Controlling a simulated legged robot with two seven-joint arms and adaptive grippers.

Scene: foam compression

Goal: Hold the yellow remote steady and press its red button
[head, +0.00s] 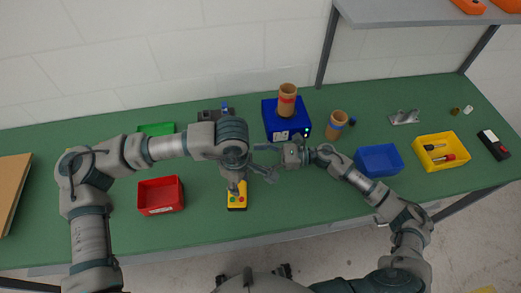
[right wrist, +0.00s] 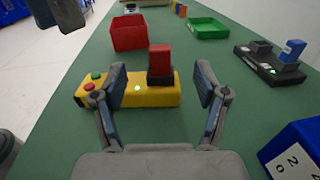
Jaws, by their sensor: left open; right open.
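The yellow remote (head: 238,207) lies on the green table below my left gripper (head: 236,188), which hides its far end in the head view.
A red bin (head: 160,208) stands left of the remote, and a green tray (head: 156,129) lies behind. A blue box (head: 274,127) with a brown cylinder is behind my right gripper. A blue bin (head: 379,160) and yellow bin (head: 432,161) stand right. Table in front is clear.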

